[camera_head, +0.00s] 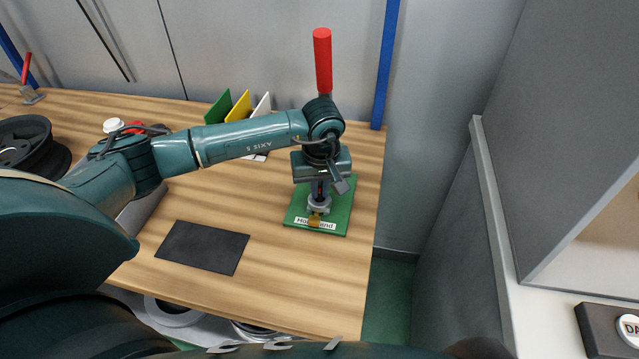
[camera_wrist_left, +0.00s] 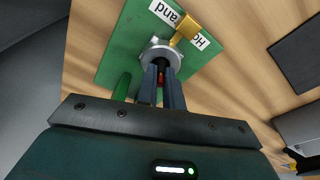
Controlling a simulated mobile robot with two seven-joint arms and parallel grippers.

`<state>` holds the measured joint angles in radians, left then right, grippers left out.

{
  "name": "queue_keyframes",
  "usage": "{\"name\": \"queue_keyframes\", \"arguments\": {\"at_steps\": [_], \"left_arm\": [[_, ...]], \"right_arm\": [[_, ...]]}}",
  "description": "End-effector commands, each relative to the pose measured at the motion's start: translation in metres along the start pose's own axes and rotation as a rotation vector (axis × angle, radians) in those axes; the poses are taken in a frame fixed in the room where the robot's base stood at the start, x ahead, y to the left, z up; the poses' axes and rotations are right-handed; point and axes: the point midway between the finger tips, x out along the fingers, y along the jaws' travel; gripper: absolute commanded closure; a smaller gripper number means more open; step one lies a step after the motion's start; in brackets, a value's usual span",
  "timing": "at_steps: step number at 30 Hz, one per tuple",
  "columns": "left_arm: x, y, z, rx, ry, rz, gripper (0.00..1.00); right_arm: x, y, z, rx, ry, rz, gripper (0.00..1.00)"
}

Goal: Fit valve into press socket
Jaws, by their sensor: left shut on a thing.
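The press has a green base plate (camera_head: 338,222) near the right end of the table and an upright red handle (camera_head: 322,60). Its grey round socket (camera_head: 319,207) stands on the plate; it also shows in the left wrist view (camera_wrist_left: 150,52). A brass-coloured piece (camera_wrist_left: 186,28) sticks out beside the socket over a white label. My left gripper (camera_head: 319,190) points down at the socket. In the left wrist view its fingers (camera_wrist_left: 162,82) are shut on the valve, a small dark piece with red (camera_wrist_left: 161,77), at the socket's opening. How deep the valve sits is hidden. My right gripper is not in view.
A black mat (camera_head: 203,247) lies on the wooden table (camera_head: 270,285), left of the press. Green, yellow (camera_head: 240,107) and white cards stand behind my left arm. A dark wheel (camera_head: 30,145) is at the far left. The table's right edge is close to the press.

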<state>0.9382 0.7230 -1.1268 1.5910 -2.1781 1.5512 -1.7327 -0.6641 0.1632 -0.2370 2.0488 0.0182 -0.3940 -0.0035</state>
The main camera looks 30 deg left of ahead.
Motion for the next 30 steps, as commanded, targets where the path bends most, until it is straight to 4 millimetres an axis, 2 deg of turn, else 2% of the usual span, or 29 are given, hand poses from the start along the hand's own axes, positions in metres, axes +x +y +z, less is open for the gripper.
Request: {"name": "queue_keyframes", "arguments": {"at_steps": [9, 10, 18, 25, 30], "left_arm": [[0.005, 0.0, 0.001, 0.0, 0.001, 0.001, 1.0], [0.004, 0.0, 0.0, 0.0, 0.002, 0.001, 0.9], [0.003, 0.0, 0.0, -0.001, 0.001, 0.001, 0.7], [0.002, 0.0, 0.0, -0.001, 0.001, 0.001, 0.7], [-0.012, 0.001, -0.001, -0.001, 0.005, 0.004, 0.7]], "right_arm": [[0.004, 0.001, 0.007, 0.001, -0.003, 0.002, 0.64], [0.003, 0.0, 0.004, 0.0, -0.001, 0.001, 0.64], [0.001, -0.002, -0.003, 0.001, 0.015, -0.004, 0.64], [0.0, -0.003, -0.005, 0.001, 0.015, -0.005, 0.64], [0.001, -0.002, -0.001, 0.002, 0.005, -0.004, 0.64]]}}
